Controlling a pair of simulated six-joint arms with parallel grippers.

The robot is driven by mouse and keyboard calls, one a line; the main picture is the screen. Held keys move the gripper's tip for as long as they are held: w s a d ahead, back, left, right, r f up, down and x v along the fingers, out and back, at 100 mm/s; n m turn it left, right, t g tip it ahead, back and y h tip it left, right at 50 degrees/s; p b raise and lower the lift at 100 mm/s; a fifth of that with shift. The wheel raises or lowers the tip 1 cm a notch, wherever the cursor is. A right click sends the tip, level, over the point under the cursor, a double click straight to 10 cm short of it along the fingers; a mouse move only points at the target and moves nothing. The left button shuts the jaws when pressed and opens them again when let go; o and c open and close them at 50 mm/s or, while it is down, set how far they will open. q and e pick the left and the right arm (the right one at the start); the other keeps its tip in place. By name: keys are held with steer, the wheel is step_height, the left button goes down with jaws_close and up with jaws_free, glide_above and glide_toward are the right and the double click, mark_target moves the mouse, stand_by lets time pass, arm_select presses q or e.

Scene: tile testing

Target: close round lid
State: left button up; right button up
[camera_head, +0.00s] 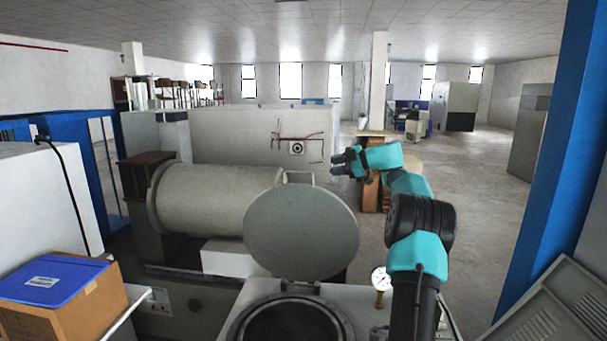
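The round lid (301,232) is a flat grey disc. It stands raised and tilted back from the round dark opening (290,322) at the bottom of the camera_head view, joined to it by a hinge at its lower edge. A metal handle bar (299,175) shows at the lid's top edge. My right gripper (344,163) is up and to the right of the lid, pointing left, apart from the handle as far as I can tell. Its dark fingers look spread, with nothing visible between them. My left gripper is not in view.
A large grey horizontal cylinder (210,198) lies behind and left of the lid. A cardboard box (75,315) with a blue top sits at lower left. A small gauge (381,279) stands right of the opening. A blue pillar (548,160) rises at the right.

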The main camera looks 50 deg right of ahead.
mark_target(303, 173)
steer(key=x, duration=1.3)
jaws_close()
